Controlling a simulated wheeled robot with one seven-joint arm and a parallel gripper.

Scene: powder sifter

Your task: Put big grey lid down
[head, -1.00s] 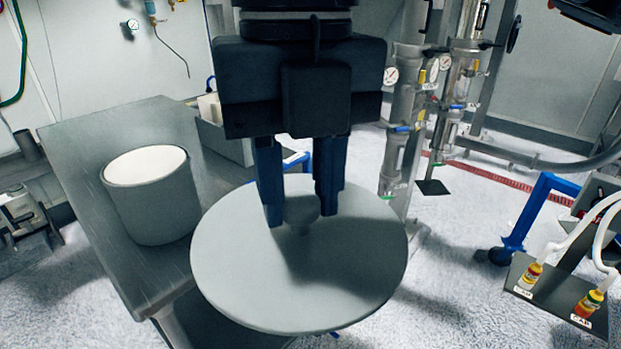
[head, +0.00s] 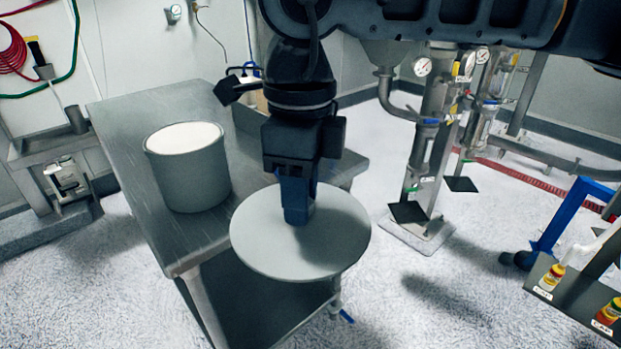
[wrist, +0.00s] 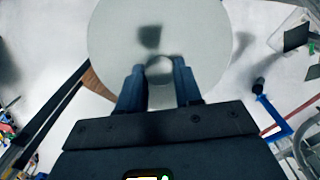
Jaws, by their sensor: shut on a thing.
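The big grey lid (head: 268,255) is a wide flat disc with a small knob in its middle. My gripper (head: 297,222) is shut on the knob and holds the lid roughly level. In the head view the lid overlaps the near right part of the metal table; I cannot tell how far above the top it is. In the wrist view the lid (wrist: 205,30) lies beyond the fingers, with the round knob (wrist: 160,68) between the fingertips of my gripper (wrist: 160,80). The fingers hide the knob in the head view.
A grey drum (head: 190,178) filled with white powder stands on the metal table (head: 135,125), left of the lid. Steel pipes with gauges (head: 430,130) stand at the back right. A blue frame (head: 565,215) and bottles (head: 550,278) are at the far right. Open floor lies right of the lid.

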